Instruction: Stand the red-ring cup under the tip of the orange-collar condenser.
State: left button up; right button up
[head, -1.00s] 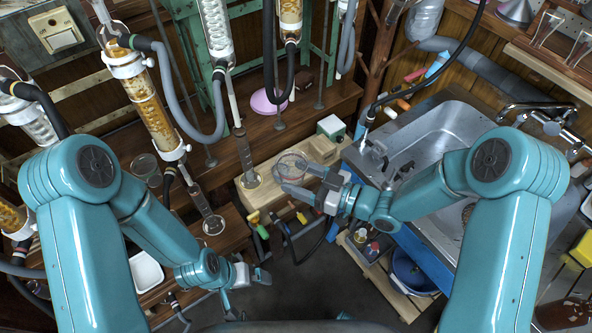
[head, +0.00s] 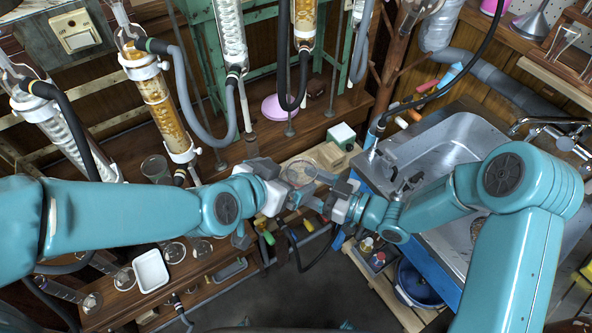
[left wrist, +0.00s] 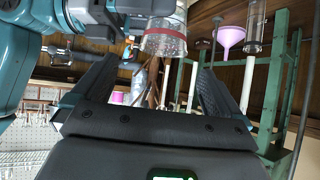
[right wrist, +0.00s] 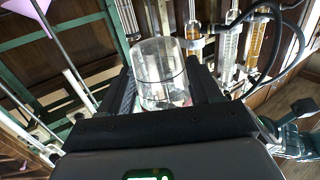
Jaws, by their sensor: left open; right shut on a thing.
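The red-ring cup (head: 301,172) is a clear glass beaker held up between my two grippers near the middle of the head view. Its red band shows in the left wrist view (left wrist: 168,32). My right gripper (head: 320,194) is shut on the cup, and its fingers flank the glass in the right wrist view (right wrist: 162,85). My left gripper (head: 284,190) is open and empty, with its fingers spread toward the cup from the left. I cannot tell any contact on that side. Several condensers hang at the back, but I cannot make out an orange collar.
An amber-filled condenser (head: 158,105) hangs at the left, another amber one (head: 305,20) at the top, and a clear one (head: 231,35) between them. Grey and black hoses loop among them. A steel sink (head: 440,150) is at the right. A white tray (head: 151,271) lies on the lower-left bench.

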aim_at(310, 167)
pick_arm(q)
jog(key=x, duration=0.9)
jog(key=shift+w+d+f, duration=0.1)
jog(key=shift+w, duration=0.05)
jog(key=c, duration=1)
jog(key=shift+c, duration=0.4)
pick_arm(e)
jog(key=o, duration=1.1)
jog(key=shift+o, duration=0.2)
jog(key=shift+d, duration=0.1)
